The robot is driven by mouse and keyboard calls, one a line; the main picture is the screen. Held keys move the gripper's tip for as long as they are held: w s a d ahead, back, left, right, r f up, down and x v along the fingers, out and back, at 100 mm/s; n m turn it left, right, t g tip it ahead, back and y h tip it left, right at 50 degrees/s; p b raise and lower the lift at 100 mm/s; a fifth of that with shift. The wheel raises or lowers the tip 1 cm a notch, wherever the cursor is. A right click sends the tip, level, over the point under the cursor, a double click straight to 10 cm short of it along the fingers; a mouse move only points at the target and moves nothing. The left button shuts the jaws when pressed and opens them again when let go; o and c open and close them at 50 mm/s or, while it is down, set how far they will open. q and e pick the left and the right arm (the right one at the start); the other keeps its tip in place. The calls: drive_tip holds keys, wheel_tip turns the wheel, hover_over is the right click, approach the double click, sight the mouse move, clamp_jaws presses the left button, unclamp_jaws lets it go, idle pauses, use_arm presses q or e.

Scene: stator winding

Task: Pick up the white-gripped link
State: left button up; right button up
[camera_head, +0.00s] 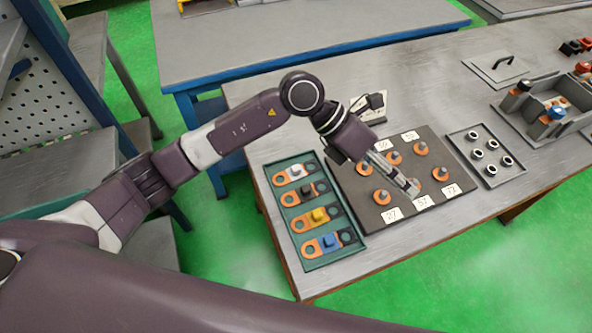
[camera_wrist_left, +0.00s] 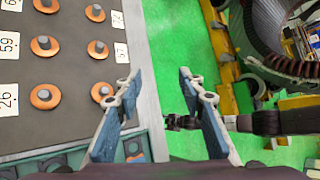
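The white-gripped link (camera_head: 294,172) is an orange link with a white block on it. It lies at the far end of the green tray (camera_head: 309,262) in the head view, above links with black (camera_head: 307,190), yellow (camera_head: 319,215) and blue (camera_head: 330,241) grips. My left gripper (camera_head: 412,188) is above the dark pegboard, to the right of the tray and apart from the white-gripped link. In the left wrist view, its fingers (camera_wrist_left: 160,85) are spread with nothing between them. I cannot make out the white-gripped link there. I see no right gripper.
The dark board (camera_head: 350,185) holds several orange discs with grey pegs and number cards. A tray of dark rings (camera_head: 502,177) and a grey divided box (camera_head: 572,120) stand to the right. A lidded plate (camera_head: 497,67) lies behind. Bare table shows in front of the board.

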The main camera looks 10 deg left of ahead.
use_arm(q)
drive_tip(key=w+a+f+y, duration=0.2)
drive_tip(key=a+f+y, duration=0.1)
drive_tip(key=a, duration=0.2)
drive_tip(key=w+a+f+y, duration=0.2)
drive_tip(key=w+a, duration=0.1)
drive_tip(key=a, duration=0.2)
drive_tip(key=t+y, duration=0.1)
drive_tip(key=y, duration=0.4)
hover_over(296, 167)
drive_tip(key=shift+w+d, duration=0.2)
drive_tip(key=shift+d, duration=0.1)
drive_tip(key=shift+a+f, duration=0.15)
drive_tip(key=shift+f, duration=0.2)
drive_tip(key=f+p, duration=0.1)
drive_tip(key=f, duration=0.1)
drive_tip(key=f+p, duration=0.1)
drive_tip(key=f, duration=0.1)
drive_tip(key=f+p, duration=0.1)
drive_tip(key=f, duration=0.1)
drive_tip(key=shift+s+a+f+p, duration=0.1)
drive_tip(key=shift+s+a+p, duration=0.1)
drive_tip(key=shift+s+p, duration=0.15)
drive_tip(key=shift+f, duration=0.35)
drive_tip(key=shift+w, duration=0.1)
drive_tip(key=shift+c, duration=0.3)
clamp_jaws()
